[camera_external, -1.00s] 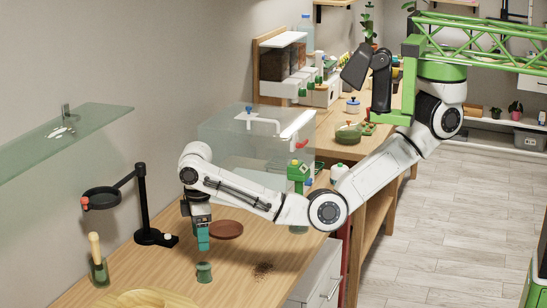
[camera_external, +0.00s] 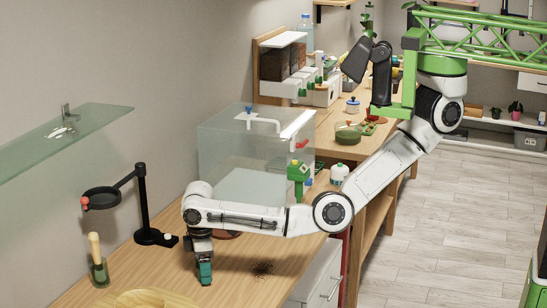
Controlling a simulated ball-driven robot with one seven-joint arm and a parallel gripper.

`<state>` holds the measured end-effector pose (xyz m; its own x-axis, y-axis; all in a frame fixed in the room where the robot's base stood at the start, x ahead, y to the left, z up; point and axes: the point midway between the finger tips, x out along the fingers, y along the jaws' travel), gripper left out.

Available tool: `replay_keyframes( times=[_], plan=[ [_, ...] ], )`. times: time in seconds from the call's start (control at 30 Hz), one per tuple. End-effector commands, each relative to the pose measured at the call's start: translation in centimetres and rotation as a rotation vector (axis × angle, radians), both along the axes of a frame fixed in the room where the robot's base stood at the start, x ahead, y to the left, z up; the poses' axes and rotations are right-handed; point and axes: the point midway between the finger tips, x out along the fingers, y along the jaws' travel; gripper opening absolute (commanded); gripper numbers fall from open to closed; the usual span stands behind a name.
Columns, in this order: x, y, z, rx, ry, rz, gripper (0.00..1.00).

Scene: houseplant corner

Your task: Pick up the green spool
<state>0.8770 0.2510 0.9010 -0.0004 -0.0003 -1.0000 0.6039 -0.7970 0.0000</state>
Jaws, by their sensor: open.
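My gripper (camera_external: 205,273) points straight down at the wooden bench top, its teal fingers low and close to the surface. It is open. It covers the place where the small dark green spool stands on the bench. The spool is hidden behind or between the fingers, and I cannot tell whether they touch it.
A black stand with a ring (camera_external: 145,205) is to the left, and a glass holding a wooden-handled tool (camera_external: 98,262) is near it. A round wooden board (camera_external: 145,299) lies at the front. A clear box (camera_external: 222,140) stands behind.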

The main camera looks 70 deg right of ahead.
Motion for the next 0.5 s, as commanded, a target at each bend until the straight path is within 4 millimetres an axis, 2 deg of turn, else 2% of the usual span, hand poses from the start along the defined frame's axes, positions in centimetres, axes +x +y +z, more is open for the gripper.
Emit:
replay_keyframes(
  times=[0.17, 0.5],
  plan=[
    [0.01, -0.02, 0.00, 0.000, 0.000, -0.001, 0.69],
    [0.01, -0.01, 0.04, 0.000, 0.000, 0.000, 0.36]
  ],
)
